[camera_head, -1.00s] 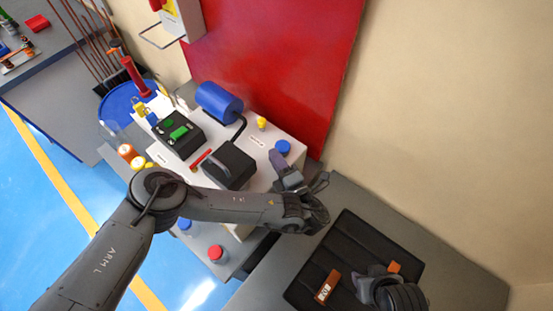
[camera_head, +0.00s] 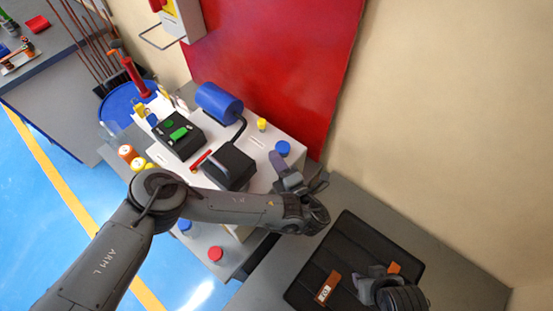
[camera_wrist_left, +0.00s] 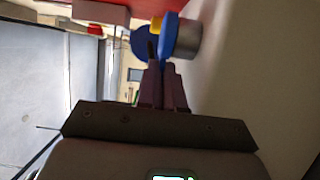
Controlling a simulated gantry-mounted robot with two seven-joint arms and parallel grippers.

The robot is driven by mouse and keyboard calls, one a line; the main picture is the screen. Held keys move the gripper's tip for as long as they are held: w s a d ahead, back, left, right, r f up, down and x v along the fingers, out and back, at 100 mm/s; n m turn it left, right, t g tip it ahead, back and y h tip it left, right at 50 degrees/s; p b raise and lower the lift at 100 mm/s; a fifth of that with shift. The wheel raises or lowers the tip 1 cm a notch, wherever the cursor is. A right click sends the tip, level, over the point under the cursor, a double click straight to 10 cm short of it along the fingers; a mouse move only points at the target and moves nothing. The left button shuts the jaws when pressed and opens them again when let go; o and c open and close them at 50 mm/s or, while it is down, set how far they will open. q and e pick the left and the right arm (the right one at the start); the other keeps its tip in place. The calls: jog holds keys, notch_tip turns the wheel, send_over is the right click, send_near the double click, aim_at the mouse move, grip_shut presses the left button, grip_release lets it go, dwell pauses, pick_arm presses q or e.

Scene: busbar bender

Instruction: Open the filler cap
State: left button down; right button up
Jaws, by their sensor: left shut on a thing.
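The blue filler cap (camera_head: 283,148) sits near the right corner of the white machine top. In the left wrist view the blue cap (camera_wrist_left: 168,36) shows on a silver neck (camera_wrist_left: 188,40). My left gripper (camera_head: 279,161) reaches over the machine's right end, with its purple fingertips at the cap. In the left wrist view the fingers (camera_wrist_left: 160,72) meet the cap's near edge and are shut on it. How far around the cap they reach is hidden. My right gripper (camera_head: 372,280) is over the black case, its jaw opening unclear.
A black box (camera_head: 229,166) sits in the middle of the machine. A red panel (camera_head: 280,65) rises behind. The black case (camera_head: 350,240) lies on the grey bench.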

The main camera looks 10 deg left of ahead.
aim_at(281, 150)
dwell(0.8)
pick_arm(q)
jog(key=r+m+p, duration=0.1)
jog(key=p, duration=0.2)
jog(key=r+m+g+p, duration=0.1)
jog(key=p, duration=0.2)
jog(key=r+m+p, duration=0.1)
jog(key=p, duration=0.2)
jog(key=shift+w+d+r+m+g, duration=0.1)
jog(key=shift+w+d+m+g, duration=0.15)
jog(key=shift+m+g, duration=0.15)
jog(key=shift+w+d+r+m+g+h+p, duration=0.15)
jog(key=shift+w+r+m+g+h+p, duration=0.25)
jog(key=shift+m+p, duration=0.75)
jog(key=c, duration=1.6)
grip_release()
jog(key=shift+o, duration=0.2)
jog(key=shift+d, duration=0.1)
